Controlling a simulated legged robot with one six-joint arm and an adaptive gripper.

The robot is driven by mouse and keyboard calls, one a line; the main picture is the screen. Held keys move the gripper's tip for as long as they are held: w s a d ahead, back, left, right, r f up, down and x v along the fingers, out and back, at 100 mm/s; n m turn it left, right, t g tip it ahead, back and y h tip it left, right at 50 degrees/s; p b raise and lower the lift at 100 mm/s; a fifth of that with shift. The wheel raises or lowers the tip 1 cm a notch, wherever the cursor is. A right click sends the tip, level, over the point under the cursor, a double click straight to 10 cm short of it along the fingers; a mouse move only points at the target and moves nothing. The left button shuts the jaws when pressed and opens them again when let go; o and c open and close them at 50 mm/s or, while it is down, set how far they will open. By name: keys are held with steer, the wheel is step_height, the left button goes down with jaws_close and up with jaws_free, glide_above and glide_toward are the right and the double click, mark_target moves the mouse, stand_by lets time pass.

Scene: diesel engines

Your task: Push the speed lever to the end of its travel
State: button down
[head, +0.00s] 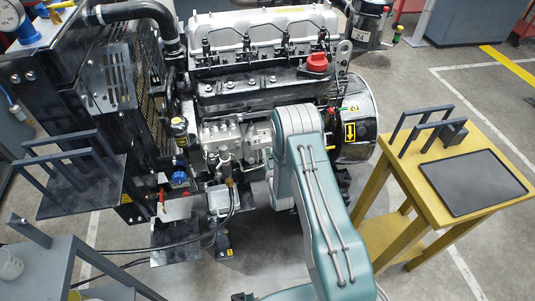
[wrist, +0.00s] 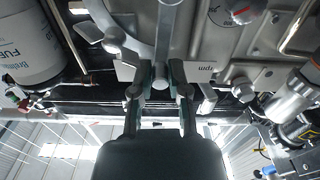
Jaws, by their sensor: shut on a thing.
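The speed lever (wrist: 163,42) is a slim grey bar in the wrist view. It hangs down across a round grey housing and ends in a rounded tip between my fingers. My gripper (wrist: 160,78) comes up from below, with one finger on each side of the lever's lower end, and is shut on it. A plate beside it carries the letters "rpm" (wrist: 209,69). In the head view my own arm reaches toward the engine (head: 250,85) and hides my gripper. I cannot make out the lever there.
In the wrist view, a white fuel filter (wrist: 28,45) is at upper left, and a knob with a red mark (wrist: 243,14) and metal fittings (wrist: 292,100) are at right. In the head view, a yellow table (head: 415,185) stands right of the engine and a grey cart (head: 60,260) at lower left.

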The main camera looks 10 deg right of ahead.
steer(key=c, duration=0.6)
jaws_free()
steer(key=shift+w, duration=0.1)
steer(key=shift+c, duration=0.2)
steer(key=s, duration=1.2)
steer(key=shift+f, duration=0.1)
